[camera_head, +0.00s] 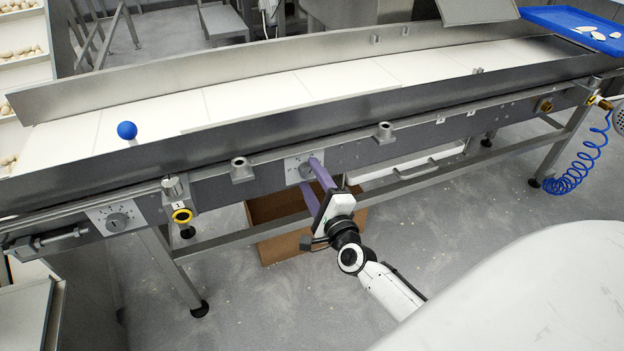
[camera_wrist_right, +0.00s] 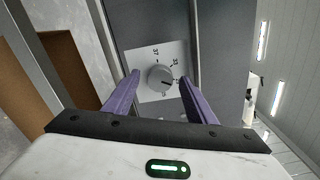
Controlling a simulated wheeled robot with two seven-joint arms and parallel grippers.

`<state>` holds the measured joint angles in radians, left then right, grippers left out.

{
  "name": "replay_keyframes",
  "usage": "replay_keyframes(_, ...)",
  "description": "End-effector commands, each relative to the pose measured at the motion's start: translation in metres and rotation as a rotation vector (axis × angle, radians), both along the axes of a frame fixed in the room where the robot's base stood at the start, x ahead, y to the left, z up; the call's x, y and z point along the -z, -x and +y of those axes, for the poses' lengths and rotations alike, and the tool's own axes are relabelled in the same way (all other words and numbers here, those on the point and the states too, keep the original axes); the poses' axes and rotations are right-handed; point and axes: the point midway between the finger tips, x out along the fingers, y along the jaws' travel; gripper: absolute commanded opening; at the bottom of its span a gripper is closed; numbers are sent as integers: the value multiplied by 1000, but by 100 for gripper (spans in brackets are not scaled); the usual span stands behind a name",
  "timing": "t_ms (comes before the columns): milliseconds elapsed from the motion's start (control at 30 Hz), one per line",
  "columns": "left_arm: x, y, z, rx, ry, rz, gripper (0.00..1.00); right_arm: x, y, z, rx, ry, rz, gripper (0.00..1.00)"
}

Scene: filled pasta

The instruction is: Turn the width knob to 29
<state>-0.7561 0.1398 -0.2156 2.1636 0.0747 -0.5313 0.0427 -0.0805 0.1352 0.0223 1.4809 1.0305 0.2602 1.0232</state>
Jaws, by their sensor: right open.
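A round grey knob (camera_wrist_right: 160,78) sits on a pale dial plate (camera_wrist_right: 147,57) with printed numbers. In the right wrist view I read 37 and 33; the other marks are too small or hidden. The knob's dark pointer line is turned toward the lower right of that view, past the 33. My right gripper (camera_head: 311,175) has purple fingers and is open at this dial on the conveyor's front rail. In the wrist view its fingers stand on either side of the knob, with gaps visible; contact cannot be told. My left gripper is not in view.
A cardboard box (camera_head: 284,249) stands under the rail. A coiled blue hose (camera_head: 578,168) hangs at the right.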

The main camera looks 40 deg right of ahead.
Motion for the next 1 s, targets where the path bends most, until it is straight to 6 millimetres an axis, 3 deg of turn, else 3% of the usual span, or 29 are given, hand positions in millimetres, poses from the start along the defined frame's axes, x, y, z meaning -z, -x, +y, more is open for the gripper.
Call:
replay_keyframes(167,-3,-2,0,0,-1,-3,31,0,12,3,-1,1,2,51)
replay_keyframes(600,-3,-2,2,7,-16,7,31,0,89,21,-1,-1,3,51)
replay_keyframes(1000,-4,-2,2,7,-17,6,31,0,101,24,0,0,0,51)
